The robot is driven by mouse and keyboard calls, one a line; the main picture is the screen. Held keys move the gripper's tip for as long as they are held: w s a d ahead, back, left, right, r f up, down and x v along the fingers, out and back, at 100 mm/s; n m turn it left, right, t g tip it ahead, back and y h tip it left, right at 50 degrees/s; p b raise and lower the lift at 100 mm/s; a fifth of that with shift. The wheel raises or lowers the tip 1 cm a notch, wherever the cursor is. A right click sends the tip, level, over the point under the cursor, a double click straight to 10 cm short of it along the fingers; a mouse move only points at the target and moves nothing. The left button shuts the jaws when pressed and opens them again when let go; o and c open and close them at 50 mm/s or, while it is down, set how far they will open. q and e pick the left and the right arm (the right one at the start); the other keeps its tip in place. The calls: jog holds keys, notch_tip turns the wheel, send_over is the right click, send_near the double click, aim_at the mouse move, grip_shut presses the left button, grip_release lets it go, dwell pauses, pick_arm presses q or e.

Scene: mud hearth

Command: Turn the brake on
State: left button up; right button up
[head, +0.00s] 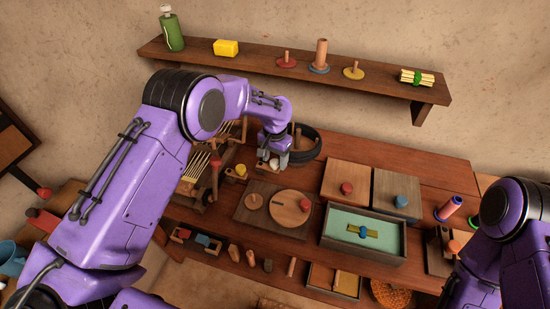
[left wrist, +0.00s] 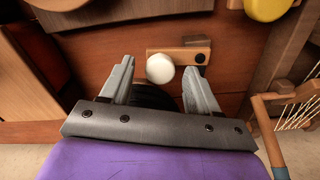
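A short wooden bar (left wrist: 184,54) with a round white knob (left wrist: 160,68) lies on the reddish-brown table, and looks like the brake lever. A small dark peg shows by its right end in the left wrist view. My left gripper (head: 273,160) is over this spot, fingers pointing down. In the left wrist view my left gripper (left wrist: 158,85) has its fingers wide apart, with the knob just beyond and between the tips. I cannot tell whether a finger touches it. In the head view the gripper hides most of the bar. My right arm is at the right edge; its gripper is not visible.
A black round rim (head: 312,152) stands close behind my left gripper. A wooden rack with pale rods (head: 196,168) is to its left, and a small yellow knob (head: 241,170) nearby. A board with round discs (head: 264,221) lies in front. A wall shelf (head: 330,78) is above.

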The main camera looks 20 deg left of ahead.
aim_at(275, 162)
pick_arm(q)
notch_tip(275, 162, up, 10)
jog(key=b, duration=0.2)
jog(key=shift+r, duration=0.25)
